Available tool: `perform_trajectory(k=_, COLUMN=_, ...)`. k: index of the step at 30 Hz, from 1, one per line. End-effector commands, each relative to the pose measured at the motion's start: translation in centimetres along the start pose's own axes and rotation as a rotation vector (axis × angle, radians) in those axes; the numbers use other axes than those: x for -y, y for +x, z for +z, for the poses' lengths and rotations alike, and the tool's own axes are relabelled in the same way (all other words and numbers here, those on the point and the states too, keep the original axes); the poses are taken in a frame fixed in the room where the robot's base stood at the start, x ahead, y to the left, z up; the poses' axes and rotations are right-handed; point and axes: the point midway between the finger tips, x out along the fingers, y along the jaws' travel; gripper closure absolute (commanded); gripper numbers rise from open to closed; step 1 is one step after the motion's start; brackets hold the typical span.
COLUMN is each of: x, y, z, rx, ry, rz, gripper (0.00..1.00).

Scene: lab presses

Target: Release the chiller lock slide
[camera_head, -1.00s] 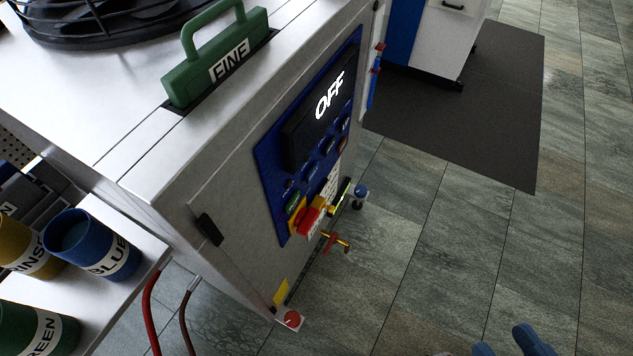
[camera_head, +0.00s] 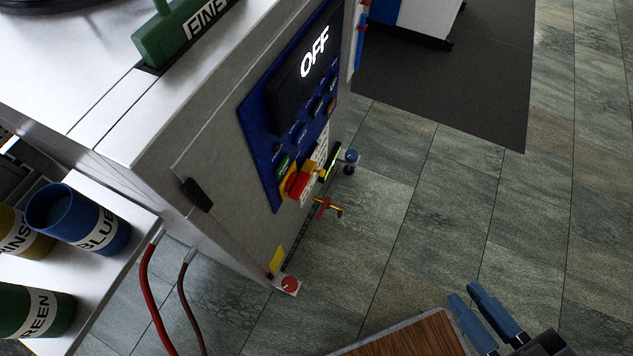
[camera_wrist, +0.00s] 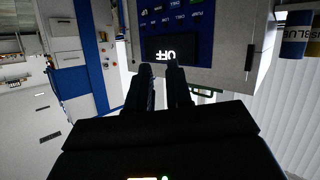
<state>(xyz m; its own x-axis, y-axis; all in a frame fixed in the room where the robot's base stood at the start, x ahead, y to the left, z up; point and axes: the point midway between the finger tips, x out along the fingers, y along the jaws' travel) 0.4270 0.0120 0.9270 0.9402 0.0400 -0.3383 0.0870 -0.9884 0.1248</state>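The chiller is a metal cabinet (camera_head: 225,130) with a blue control panel (camera_head: 262,125) and a lit display (camera_head: 312,55) reading OFF. The panel and display also show upside down in the wrist view (camera_wrist: 168,48). A red and yellow switch (camera_head: 298,182) sits at the panel's lower edge. A red and brass valve handle (camera_head: 327,208) and a red round knob (camera_head: 290,285) are lower down. I cannot tell which part is the lock slide. My gripper (camera_head: 466,293) is at the lower right, apart from the cabinet. Its fingers (camera_wrist: 159,70) are separated, with nothing visible between them.
A shelf at left holds a blue cup (camera_head: 65,215), a green cup (camera_head: 30,310) and a yellow cup. Red hoses (camera_head: 148,290) hang beside it. A wooden-topped surface (camera_head: 410,340) is at the bottom. Tiled floor (camera_head: 400,225) is open to the right of the cabinet.

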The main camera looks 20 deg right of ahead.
Motion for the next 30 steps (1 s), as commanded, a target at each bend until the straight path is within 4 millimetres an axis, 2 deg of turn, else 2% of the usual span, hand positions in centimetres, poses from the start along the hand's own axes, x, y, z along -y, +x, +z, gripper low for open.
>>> perform_trajectory(k=1, x=1.0, y=1.5, z=2.8, rx=0.028, ry=-0.071, rz=-0.025, gripper=0.85)
perform_trajectory(k=6, x=4.0, y=6.1, z=11.6, rx=0.161, ry=-0.407, rz=-0.113, gripper=1.0)
perform_trajectory(k=12, x=6.4, y=11.5, z=20.4, rx=0.292, ry=-0.838, rz=-0.194, gripper=1.0)
perform_trajectory(k=15, x=7.2, y=14.3, z=24.0, rx=0.349, ry=-1.058, rz=-0.218, gripper=1.0)
perform_trajectory(k=18, x=7.7, y=17.1, z=26.9, rx=0.401, ry=-1.279, rz=-0.227, gripper=1.0)
perform_trajectory(k=23, x=8.3, y=21.8, z=29.9, rx=0.481, ry=-1.63, rz=-0.205, gripper=1.0)
perform_trajectory(k=27, x=9.0, y=25.8, z=30.8, rx=0.551, ry=-1.926, rz=-0.139, gripper=1.0)
perform_trajectory(k=30, x=9.7, y=28.5, z=30.5, rx=0.607, ry=-2.125, rz=-0.061, gripper=1.0)
